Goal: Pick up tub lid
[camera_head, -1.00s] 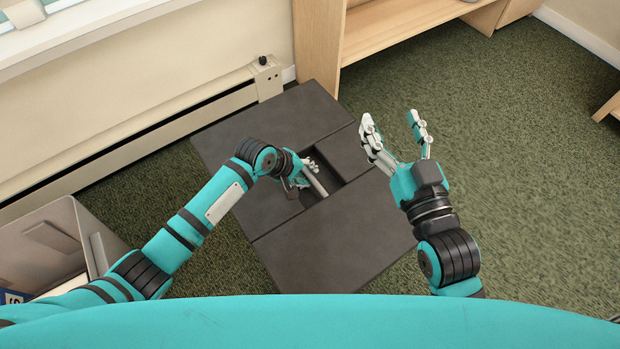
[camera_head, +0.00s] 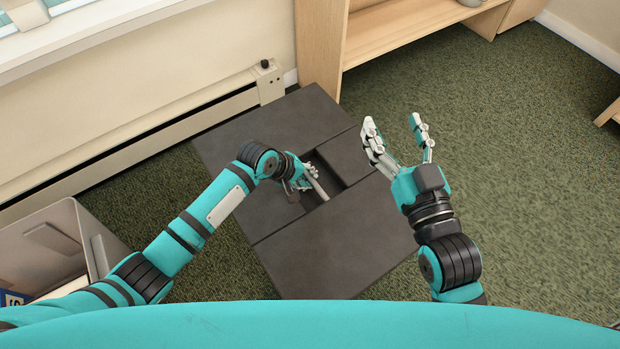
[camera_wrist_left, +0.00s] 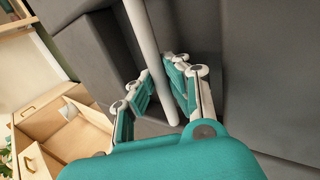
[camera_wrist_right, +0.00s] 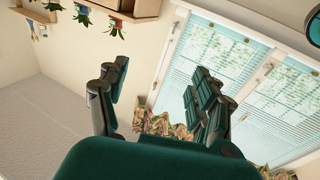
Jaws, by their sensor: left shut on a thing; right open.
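The tub lid (camera_head: 335,245) is a dark grey square slab lying flat in the middle of the head view. It has a sunken recess with a pale round bar (camera_head: 319,188) across it. My left gripper (camera_head: 307,176) is down at the recess, shut on the bar; in the left wrist view its fingers (camera_wrist_left: 158,88) sit on either side of the bar (camera_wrist_left: 146,45). The tub beneath the lid is hidden.
A baseboard heater (camera_head: 150,137) runs along the wall behind the lid's left side. A wooden shelf unit (camera_head: 400,35) stands close behind the lid. A grey bin (camera_head: 45,250) with things in it is at lower left. Green carpet (camera_head: 530,180) is clear to the right.

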